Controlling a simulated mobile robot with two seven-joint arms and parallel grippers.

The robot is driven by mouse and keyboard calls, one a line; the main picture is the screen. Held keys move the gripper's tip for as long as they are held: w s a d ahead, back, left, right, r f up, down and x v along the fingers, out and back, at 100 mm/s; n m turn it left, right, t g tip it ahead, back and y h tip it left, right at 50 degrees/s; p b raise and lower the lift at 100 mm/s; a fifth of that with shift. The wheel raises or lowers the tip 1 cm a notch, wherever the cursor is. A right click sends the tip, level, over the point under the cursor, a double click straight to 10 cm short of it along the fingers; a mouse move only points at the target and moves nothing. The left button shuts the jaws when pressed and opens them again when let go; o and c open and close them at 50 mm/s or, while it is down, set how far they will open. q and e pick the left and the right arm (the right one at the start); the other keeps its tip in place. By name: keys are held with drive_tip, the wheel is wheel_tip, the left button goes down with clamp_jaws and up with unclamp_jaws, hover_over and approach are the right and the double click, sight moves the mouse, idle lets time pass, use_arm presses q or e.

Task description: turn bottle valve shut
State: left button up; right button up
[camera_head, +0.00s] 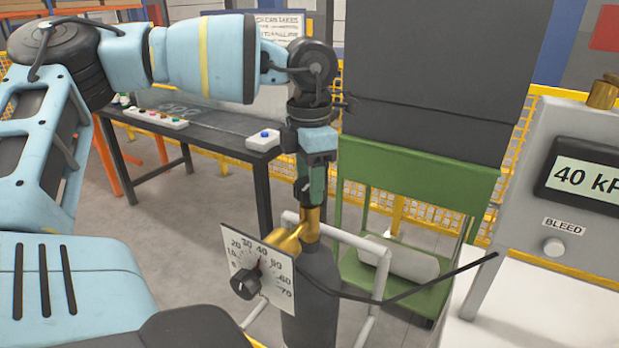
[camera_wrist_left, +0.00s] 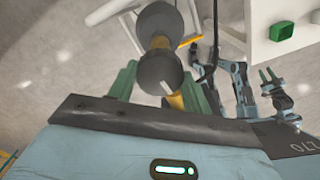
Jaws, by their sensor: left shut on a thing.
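The dark grey bottle (camera_head: 310,305) stands upright, with a brass valve (camera_head: 308,226) on its top. My left gripper (camera_head: 310,195) points straight down over the valve, its green fingers shut around the valve's dark round knob. In the left wrist view the knob (camera_wrist_left: 160,72) sits between the two green fingers, with the bottle (camera_wrist_left: 160,25) beyond it; in the head view the fingers mostly hide the knob. A dial plate (camera_head: 275,285) with a black knob (camera_head: 246,283) is beside the valve. My right gripper (camera_wrist_left: 268,76) appears small in the wrist view, its fingers apart and empty.
A grey box (camera_head: 575,130) on the white table (camera_head: 540,310) at right reads 40 kP, cut off, above a BLEED button (camera_head: 553,246). A black hose (camera_head: 420,288) crosses towards it. A pale rail (camera_head: 375,290) surrounds the bottle. A green chair-like frame (camera_head: 420,170) stands behind.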

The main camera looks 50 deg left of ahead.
use_arm(q)
drive_tip(key=shift+m+b, duration=0.3)
drive_tip(key=shift+m, duration=0.4)
drive_tip(key=o, duration=1)
drive_tip(key=shift+r, duration=3.95)
drive_tip(key=shift+f, duration=0.1)
